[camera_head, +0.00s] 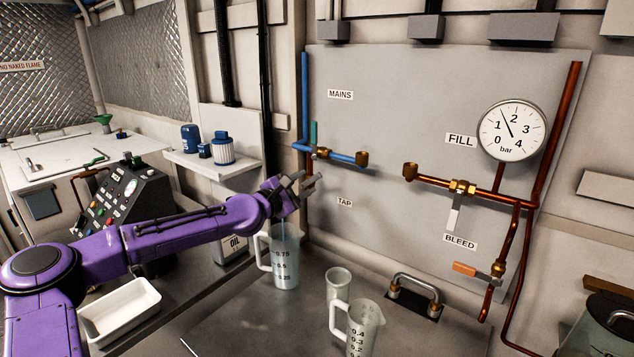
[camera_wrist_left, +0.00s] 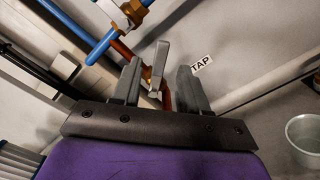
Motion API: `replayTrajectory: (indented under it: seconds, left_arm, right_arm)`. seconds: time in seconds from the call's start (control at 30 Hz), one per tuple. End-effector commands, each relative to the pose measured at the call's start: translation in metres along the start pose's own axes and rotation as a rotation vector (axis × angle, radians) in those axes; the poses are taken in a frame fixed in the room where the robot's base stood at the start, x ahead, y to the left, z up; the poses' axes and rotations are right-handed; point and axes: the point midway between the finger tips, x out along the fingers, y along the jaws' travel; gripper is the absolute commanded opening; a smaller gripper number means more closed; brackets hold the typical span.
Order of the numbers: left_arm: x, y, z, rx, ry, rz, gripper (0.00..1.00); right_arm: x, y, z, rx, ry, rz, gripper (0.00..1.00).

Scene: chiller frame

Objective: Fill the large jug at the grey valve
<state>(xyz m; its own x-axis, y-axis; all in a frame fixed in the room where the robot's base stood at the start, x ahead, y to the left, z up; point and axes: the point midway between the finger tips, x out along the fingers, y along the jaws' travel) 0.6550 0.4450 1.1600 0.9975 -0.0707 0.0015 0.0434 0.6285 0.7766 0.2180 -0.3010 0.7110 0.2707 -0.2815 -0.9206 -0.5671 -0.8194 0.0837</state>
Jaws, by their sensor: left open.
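The large jug (camera_head: 287,262), clear with marks up to 0.75, stands upright on the dark worktop below the TAP label. My left gripper (camera_head: 300,187) is above it at the wall pipe. In the left wrist view the gripper (camera_wrist_left: 160,85) is open, with the grey valve's lever (camera_wrist_left: 159,62) between its fingers. I cannot tell whether the fingers touch the lever. The gripper hides most of the tap in the head view. I cannot make out the water level in the jug. My right gripper is not in view.
A smaller jug (camera_head: 358,326) and a clear beaker (camera_head: 338,284) stand right of the large jug. A white tray (camera_head: 119,309) lies at the left. Blue mains pipe (camera_head: 340,156) and copper fill pipework (camera_head: 435,181) with a gauge (camera_head: 513,130) line the wall panel.

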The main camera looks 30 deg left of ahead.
Motion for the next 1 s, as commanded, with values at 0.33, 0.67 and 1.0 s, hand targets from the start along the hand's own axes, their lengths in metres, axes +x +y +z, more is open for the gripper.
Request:
replayTrajectory:
  seconds: [0.33,0.67,1.0]
  left_arm:
    - [0.064,-0.001,-0.002,0.002,0.003,0.000,0.44]
    - [0.075,0.000,0.000,-0.001,0.001,0.000,0.44]
    - [0.075,0.000,-0.001,-0.001,0.002,0.001,0.00]
  right_arm:
    - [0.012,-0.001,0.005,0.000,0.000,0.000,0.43]
    - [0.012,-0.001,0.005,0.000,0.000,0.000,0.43]
    - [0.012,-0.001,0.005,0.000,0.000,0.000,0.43]
